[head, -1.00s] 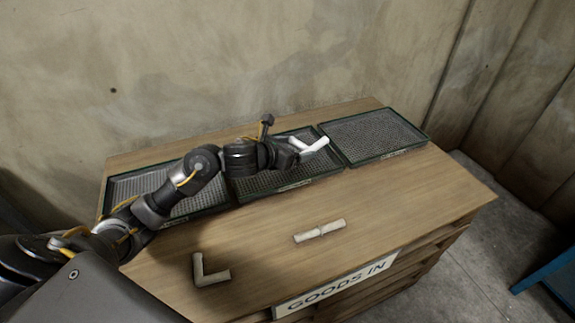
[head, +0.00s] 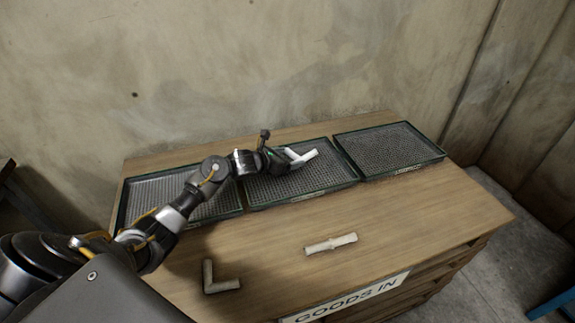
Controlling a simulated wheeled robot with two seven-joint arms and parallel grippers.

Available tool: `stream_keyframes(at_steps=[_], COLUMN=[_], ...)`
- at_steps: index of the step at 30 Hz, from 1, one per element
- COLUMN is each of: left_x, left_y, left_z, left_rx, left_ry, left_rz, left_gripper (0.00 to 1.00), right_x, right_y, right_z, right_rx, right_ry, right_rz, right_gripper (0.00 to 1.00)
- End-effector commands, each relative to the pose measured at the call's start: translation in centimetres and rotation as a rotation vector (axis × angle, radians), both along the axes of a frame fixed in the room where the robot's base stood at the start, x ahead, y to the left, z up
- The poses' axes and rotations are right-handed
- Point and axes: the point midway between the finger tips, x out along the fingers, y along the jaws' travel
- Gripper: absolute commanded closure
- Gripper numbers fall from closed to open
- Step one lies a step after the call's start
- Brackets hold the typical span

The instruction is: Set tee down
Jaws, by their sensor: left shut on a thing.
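The white tee (head: 303,159) is held by my left gripper (head: 287,156) over the middle tray (head: 300,195), near its back half. My left gripper is shut on the tee. I cannot tell whether the tee touches the mesh floor of that tray. Part of the tee is hidden by the gripper fingers. My right gripper is not in the head view.
A left tray (head: 150,194) is partly behind my arm, and an empty right tray (head: 390,147) stands beside the middle one. An elbow piece (head: 220,284) and a straight piece (head: 331,243) lie on the wooden bench (head: 420,225). A GOODS IN sign (head: 345,297) is on the front.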

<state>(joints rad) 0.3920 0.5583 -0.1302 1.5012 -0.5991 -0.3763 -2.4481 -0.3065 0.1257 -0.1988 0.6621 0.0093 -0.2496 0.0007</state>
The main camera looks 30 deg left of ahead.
Motion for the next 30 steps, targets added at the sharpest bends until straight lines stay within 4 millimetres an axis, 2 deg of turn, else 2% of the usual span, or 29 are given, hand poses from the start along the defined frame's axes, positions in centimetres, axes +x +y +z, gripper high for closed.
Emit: stream_keyframes(at_steps=[7, 15, 22, 28, 29, 30], left_x=[0.3, 0.4, 0.4, 0.4, 0.4, 0.4], left_y=[0.5, 0.7, 0.7, 0.7, 0.7, 0.7], left_z=[-0.7, -3.7, -3.9, -4.3, -4.3, -4.2], left_rx=[-0.002, -0.002, 0.000, 0.001, 0.001, 0.001], left_ry=[0.000, -0.001, -0.002, -0.003, -0.001, -0.001], left_rz=[0.001, 0.001, 0.000, 0.000, 0.001, 0.001], left_gripper=[0.49, 0.49, 0.49, 0.49, 0.21, 0.16], right_x=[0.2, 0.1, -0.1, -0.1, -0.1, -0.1], right_y=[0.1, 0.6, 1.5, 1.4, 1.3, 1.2], right_z=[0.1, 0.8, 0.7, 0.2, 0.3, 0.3], right_rx=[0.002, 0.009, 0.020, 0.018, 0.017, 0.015], right_ry=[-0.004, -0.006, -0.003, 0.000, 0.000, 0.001], right_rz=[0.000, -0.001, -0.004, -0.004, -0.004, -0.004], right_gripper=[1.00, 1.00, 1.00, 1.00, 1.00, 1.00])
